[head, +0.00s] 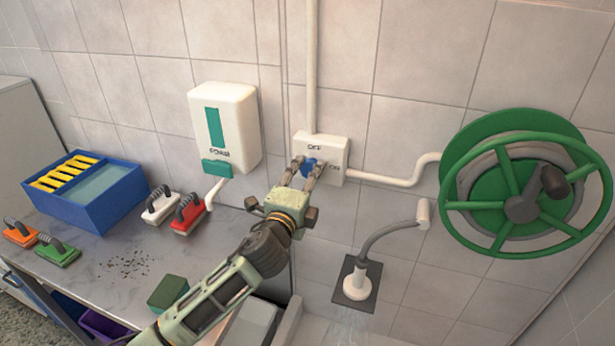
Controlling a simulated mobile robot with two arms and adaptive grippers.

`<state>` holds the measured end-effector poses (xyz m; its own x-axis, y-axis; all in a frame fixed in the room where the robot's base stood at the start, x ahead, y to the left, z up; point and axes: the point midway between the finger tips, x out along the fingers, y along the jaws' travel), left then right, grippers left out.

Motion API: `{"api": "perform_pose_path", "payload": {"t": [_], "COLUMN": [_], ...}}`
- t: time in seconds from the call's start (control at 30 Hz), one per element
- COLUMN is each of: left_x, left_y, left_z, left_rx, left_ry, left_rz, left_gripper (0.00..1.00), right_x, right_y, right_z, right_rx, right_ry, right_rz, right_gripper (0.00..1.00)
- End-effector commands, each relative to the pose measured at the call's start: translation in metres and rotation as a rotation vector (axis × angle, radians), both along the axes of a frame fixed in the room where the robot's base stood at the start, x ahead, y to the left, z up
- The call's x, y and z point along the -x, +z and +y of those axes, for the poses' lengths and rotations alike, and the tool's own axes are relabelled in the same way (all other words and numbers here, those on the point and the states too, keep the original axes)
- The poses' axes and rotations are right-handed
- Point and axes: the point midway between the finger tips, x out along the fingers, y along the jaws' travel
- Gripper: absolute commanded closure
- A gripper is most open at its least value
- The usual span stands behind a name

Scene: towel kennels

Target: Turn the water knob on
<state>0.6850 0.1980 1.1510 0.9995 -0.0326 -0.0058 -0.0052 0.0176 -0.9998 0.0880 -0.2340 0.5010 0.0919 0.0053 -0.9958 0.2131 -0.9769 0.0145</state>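The blue water knob (308,165) is on a white wall box (336,152) marked OFF at the top and ON at the right. My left gripper (306,167) is at the knob, one finger on each side, and looks shut on it. The fingers partly hide the knob, so its exact pointing is hard to tell. My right gripper is not in view.
A white soap dispenser (222,125) is on the wall left of the box. A green hose reel (500,205) is at the right. The counter (120,245) holds a blue bin (90,205), several brushes and a green sponge (168,291).

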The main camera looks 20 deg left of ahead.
Motion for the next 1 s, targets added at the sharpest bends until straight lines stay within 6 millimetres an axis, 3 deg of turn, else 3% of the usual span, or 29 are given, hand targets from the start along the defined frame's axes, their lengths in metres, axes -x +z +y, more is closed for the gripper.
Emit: {"api": "perform_pose_path", "payload": {"t": [0.1, 0.53, 1.0], "left_x": [0.001, 0.008, 0.099], "left_y": [-0.004, 0.001, -0.001], "left_z": [-0.001, 0.0, 0.003], "left_rx": [0.001, 0.002, 0.002], "left_ry": [-0.002, -0.002, -0.002], "left_rz": [0.007, -0.003, 0.002], "left_gripper": [0.49, 0.49, 0.49], "right_x": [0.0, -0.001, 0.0], "right_y": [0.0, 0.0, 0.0], "right_z": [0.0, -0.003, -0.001], "right_rx": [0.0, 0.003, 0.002], "right_ry": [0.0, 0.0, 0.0], "right_rz": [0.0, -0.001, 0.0], "right_gripper": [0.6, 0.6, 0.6]}}
